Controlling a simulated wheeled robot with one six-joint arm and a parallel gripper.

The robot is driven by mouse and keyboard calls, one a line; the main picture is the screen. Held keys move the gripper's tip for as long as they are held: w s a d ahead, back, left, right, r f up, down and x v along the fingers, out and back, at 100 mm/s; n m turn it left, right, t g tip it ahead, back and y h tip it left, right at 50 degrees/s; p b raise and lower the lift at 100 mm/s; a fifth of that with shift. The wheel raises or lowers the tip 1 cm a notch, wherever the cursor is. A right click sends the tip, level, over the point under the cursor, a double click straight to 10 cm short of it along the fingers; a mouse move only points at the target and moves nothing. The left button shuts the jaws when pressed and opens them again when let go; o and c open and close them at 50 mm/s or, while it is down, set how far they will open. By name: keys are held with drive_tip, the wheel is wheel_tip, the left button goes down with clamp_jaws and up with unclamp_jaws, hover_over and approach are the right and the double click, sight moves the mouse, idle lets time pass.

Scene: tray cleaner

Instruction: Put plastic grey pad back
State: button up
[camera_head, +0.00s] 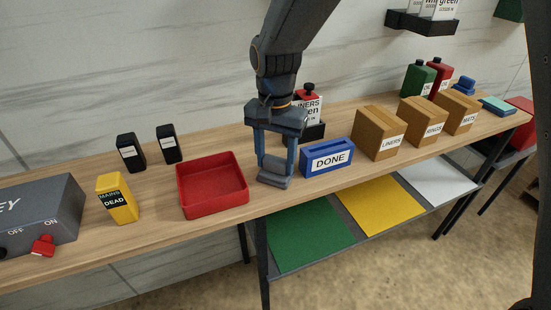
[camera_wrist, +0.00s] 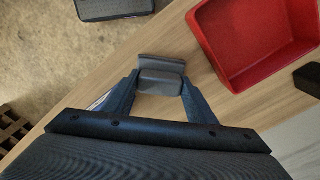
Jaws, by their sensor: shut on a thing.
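The grey plastic pad (camera_wrist: 162,77) is between the fingers of my gripper (camera_wrist: 160,88) in the wrist view. It is a small block with a wider flange on its far side. In the head view the grey pad (camera_head: 273,178) shows at the fingertips of my gripper (camera_head: 275,168), low over the wooden bench between the red tray and the blue DONE box. My gripper is shut on the pad. I cannot tell whether the pad touches the bench.
The red tray (camera_head: 243,202) stands close left of my gripper, and the blue DONE box (camera_head: 304,172) close right. Cardboard boxes (camera_head: 376,151) stand further right. A yellow block (camera_head: 131,211) and a grey switch box (camera_head: 60,195) are at left. Bare bench (camera_head: 225,140) lies behind the tray.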

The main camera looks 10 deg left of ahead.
sight(276, 159)
drive_tip(key=o, duration=1)
drive_tip(key=shift+f, duration=0.1)
drive_tip(key=shift+c, duration=0.2)
wheel_tip(276, 159, up, 12)
drive_tip(key=b, duration=0.2)
drive_tip(key=s+d+f+n, duration=0.1)
drive_tip(key=s+d+f, duration=0.2)
drive_tip(key=d, duration=0.6)
drive_tip(key=s+d+f+n, duration=0.1)
drive_tip(key=s+d+f, duration=0.2)
drive_tip(key=d+f, duration=0.3)
drive_tip(key=s+d+f+t, duration=0.1)
drive_tip(key=s+d+f, duration=0.2)
drive_tip(key=d, duration=1)
wheel_tip(276, 159, down, 3)
drive_tip(key=shift+d+r+n, duration=0.2)
drive_tip(key=shift+n, duration=0.2)
drive_tip(key=shift+s, duration=0.1)
